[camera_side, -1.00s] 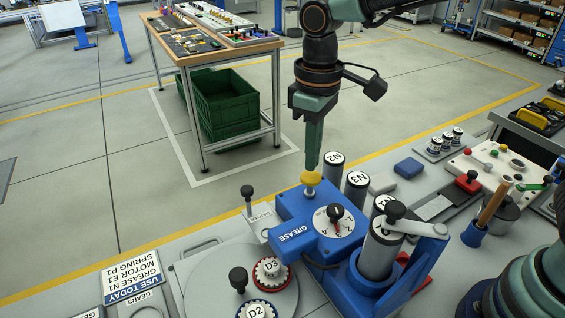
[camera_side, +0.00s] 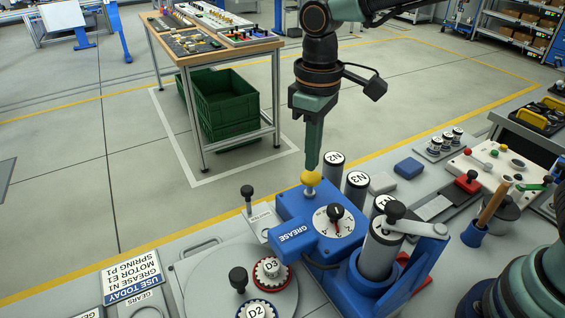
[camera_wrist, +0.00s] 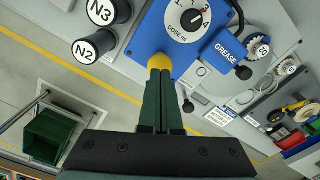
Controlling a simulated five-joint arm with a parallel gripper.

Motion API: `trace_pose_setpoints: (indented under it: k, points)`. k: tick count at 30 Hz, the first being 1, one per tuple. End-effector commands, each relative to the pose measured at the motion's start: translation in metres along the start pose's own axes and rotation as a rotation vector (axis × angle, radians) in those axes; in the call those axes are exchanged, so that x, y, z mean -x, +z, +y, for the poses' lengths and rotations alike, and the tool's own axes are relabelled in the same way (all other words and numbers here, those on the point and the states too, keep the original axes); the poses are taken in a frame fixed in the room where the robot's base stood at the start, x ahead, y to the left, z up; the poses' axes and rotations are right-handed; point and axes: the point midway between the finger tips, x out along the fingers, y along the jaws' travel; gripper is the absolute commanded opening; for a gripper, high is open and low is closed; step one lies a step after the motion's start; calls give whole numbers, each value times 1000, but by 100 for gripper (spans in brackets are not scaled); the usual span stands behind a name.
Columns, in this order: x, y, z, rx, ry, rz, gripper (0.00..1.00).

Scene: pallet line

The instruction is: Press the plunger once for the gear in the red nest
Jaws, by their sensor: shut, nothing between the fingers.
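My gripper (camera_side: 313,166) is shut and empty, pointing down at the yellow plunger knob (camera_side: 311,179) on the blue grease unit (camera_side: 290,205). In the side view its tip is at the knob's top; whether it touches is hard to tell. In the wrist view the closed fingers (camera_wrist: 161,78) overlap the lower edge of the yellow knob (camera_wrist: 159,62). The plunger stem shows below the knob. The red nest (camera_side: 287,283) holds the gear marked D3 (camera_side: 271,268). The white dose dial (camera_side: 334,220) has a black knob; its exact setting is hard to read.
A gear marked D2 (camera_side: 257,311) sits beside D3 on the round plate. Cartridges N2 (camera_side: 333,163) and N3 (camera_side: 356,186) stand close to the plunger on its right. A black-knobbed lever (camera_side: 248,196) stands to its left.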

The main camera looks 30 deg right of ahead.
Motion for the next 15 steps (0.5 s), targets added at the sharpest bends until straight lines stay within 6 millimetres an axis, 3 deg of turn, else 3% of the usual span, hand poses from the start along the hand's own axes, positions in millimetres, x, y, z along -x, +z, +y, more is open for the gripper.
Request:
trace_pose_setpoints:
  k: [15]
  points:
    - [-6,0,0,0,0,-2,0]
